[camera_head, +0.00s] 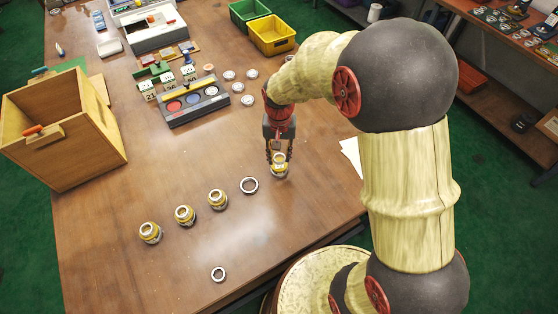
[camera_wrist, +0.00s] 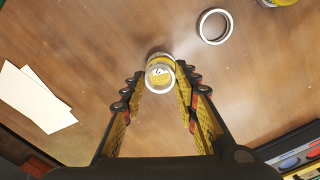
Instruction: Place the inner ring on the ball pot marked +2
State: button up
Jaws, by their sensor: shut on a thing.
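My gripper (camera_head: 279,155) is shut on a small yellow-and-silver ball pot (camera_head: 279,168), upright at or just above the table. In the wrist view the ball pot (camera_wrist: 160,74) sits between the fingertips (camera_wrist: 160,80); the mark on its top is too small to read. Three similar pots, a left one (camera_head: 150,233), a middle one (camera_head: 185,215) and a right one (camera_head: 217,199), stand in a row, marks unreadable. A larger steel ring (camera_head: 249,185) lies flat beside the held pot and shows in the wrist view (camera_wrist: 214,26). A smaller ring (camera_head: 218,274) lies near the front edge. I cannot tell which is the inner ring.
A wooden box (camera_head: 65,135) is at the left edge. White paper (camera_head: 351,156) lies at the right edge. Green (camera_head: 247,10) and yellow (camera_head: 271,36) bins stand at the back.

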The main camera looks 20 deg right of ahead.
aim_at(279, 155)
jog(key=shift+w+d+f+b, duration=0.15)
jog(key=shift+w+f, duration=0.3)
jog(key=shift+f, duration=0.15)
jog(key=shift+w+d+f+b, duration=0.1)
jog(key=shift+w+f+b, duration=0.05)
jog(key=shift+w+f, duration=0.35)
jog(key=shift+f+b, duration=0.35)
jog(key=shift+f, duration=1.2)
jog(key=shift+f, duration=0.1)
jog(key=o, duration=1.2)
jog(key=shift+c, duration=0.2)
